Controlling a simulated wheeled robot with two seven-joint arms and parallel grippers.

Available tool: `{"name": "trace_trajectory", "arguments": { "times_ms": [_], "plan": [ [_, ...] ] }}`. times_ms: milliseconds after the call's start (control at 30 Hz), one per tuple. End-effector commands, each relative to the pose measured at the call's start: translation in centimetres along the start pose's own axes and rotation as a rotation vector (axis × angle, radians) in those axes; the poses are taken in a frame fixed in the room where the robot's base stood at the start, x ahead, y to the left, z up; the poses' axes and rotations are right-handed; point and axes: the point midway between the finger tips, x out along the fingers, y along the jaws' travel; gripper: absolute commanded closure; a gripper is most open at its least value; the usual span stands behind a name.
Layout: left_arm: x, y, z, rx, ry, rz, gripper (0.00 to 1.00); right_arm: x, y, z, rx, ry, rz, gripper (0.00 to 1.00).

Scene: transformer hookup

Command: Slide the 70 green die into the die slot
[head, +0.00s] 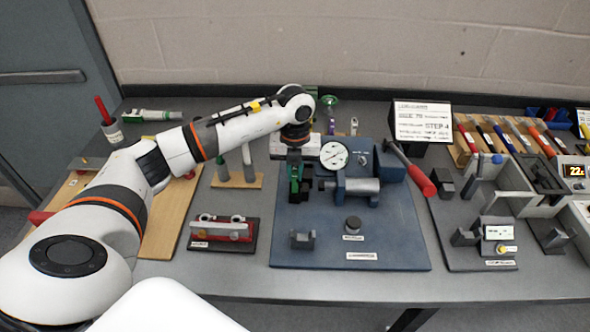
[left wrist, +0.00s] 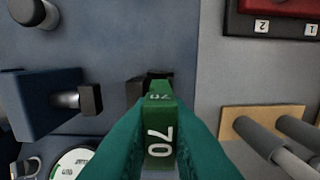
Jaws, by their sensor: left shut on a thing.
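My left gripper (head: 296,178) is over the left part of the blue press plate (head: 400,250) in the head view. In the left wrist view, its teal fingers (left wrist: 158,140) are shut on the green die (left wrist: 160,128), which is marked 70 in white. A dark block (left wrist: 136,88) shows just past the far end of the die. It may be the die slot; I cannot tell whether the die touches it. My arm and fingers hide part of this spot in the head view. My right gripper is not in view.
A press body with a ram (head: 358,188) and a round gauge (head: 334,155) stand right of the gripper. A red-handled lever (head: 420,180) is farther right. A wooden holder with grey posts (head: 238,178) and a red rack (head: 222,230) lie to the left.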

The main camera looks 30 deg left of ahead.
Motion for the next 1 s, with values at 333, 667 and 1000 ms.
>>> {"name": "trace_trajectory", "arguments": {
  "times_ms": [333,667,1000],
  "plan": [
    [0.8,0.0,0.0,0.0,0.001,0.001,1.0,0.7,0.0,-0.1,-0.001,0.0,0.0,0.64],
    [1.5,0.0,0.0,0.0,0.001,0.001,1.0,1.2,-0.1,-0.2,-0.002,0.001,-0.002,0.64],
    [2.3,0.0,0.0,0.0,0.001,0.001,1.0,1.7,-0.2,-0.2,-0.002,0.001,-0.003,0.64]
  ]
}}
